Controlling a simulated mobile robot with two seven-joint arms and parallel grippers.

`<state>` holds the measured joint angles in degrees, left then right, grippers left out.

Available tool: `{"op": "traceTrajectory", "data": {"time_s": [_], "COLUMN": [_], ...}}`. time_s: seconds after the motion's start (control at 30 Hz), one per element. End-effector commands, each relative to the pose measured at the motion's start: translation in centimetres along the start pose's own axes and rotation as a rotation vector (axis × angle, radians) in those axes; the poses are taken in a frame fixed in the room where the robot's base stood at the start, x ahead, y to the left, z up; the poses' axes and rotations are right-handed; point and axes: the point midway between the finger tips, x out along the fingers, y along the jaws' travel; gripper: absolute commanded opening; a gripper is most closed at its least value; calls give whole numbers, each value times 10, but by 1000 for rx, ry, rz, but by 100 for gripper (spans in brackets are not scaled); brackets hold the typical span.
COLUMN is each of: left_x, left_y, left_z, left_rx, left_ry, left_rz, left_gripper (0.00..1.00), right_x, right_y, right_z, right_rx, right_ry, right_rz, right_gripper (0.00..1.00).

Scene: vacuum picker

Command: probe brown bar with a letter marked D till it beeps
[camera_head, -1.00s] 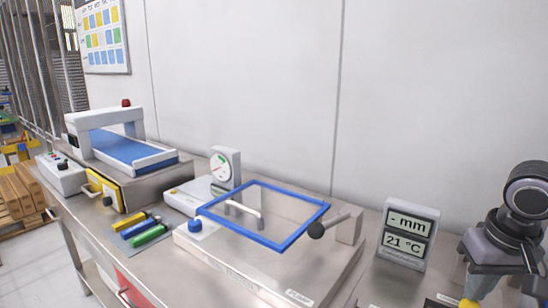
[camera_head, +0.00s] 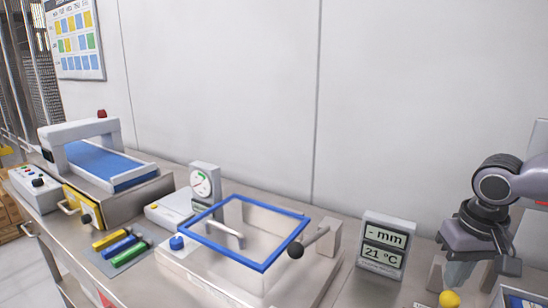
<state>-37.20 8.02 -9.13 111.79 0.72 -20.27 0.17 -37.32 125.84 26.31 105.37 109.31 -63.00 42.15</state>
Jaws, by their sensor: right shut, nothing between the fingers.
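My right gripper (camera_head: 478,262) is at the right edge, pointing down over the bench. It is shut and holds nothing. A yellow ball (camera_head: 450,299) shows just below it at the bottom edge; I cannot tell what it belongs to. A grey display (camera_head: 386,243) reading "- mm" and "21 °C" stands left of the gripper. No brown bar with a letter D can be made out. My left gripper is not in view.
A blue-framed clear lid (camera_head: 270,265) with a black-knobbed lever (camera_head: 296,251) is mid-bench. A dial gauge (camera_head: 202,182), coloured sticks (camera_head: 123,246) and a blue conveyor (camera_head: 105,165) stand left. A white wall (camera_head: 230,90) is behind. Brown planks (camera_head: 8,212) show far left.

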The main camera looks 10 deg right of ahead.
Motion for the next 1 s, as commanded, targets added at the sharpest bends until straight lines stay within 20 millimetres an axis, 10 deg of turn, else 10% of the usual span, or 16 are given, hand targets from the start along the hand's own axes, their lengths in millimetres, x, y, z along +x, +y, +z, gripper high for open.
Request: {"op": "traceTrajectory", "data": {"time_s": [1.0], "left_x": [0], "left_y": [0], "left_z": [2], "left_rx": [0], "left_ry": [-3], "left_rz": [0], "left_gripper": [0], "right_x": [-46], "right_y": [14], "right_z": [-31], "right_rx": [0], "right_ry": [0], "right_rz": [1], "right_gripper": [0]}}
